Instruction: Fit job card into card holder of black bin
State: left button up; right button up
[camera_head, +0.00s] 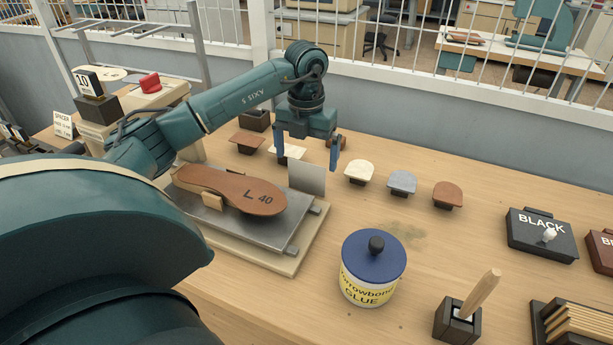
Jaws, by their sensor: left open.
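The black bin (527,238) stands at the right of the bench, with "BLACK" on its face and a pale knob at its front. A dark raised piece on its back edge may be the card holder; I cannot tell for sure. My right gripper is not in view.
A metal plate (225,222) carries a brown sole marked "L 40" (232,190). A glue pot (371,270) stands front centre, a wooden-handled tool (480,297) right of it. Small cream, grey and brown heel pieces (402,183) stand behind. A brown bin (602,252) is at the right edge.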

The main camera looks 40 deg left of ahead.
aim_at(307, 191)
pick_arm(q)
jog(key=shift+f+p, duration=0.65)
jog(key=shift+f, duration=2.9)
jog(key=shift+c, duration=0.4)
jog(key=c, duration=0.9)
jog(key=shift+o, duration=0.2)
jog(key=shift+r, duration=0.1)
notch_tip(307, 191, up, 9)
jog(key=shift+r+b, duration=0.1)
jog(key=shift+b, duration=0.45)
jog(key=shift+r, duration=0.35)
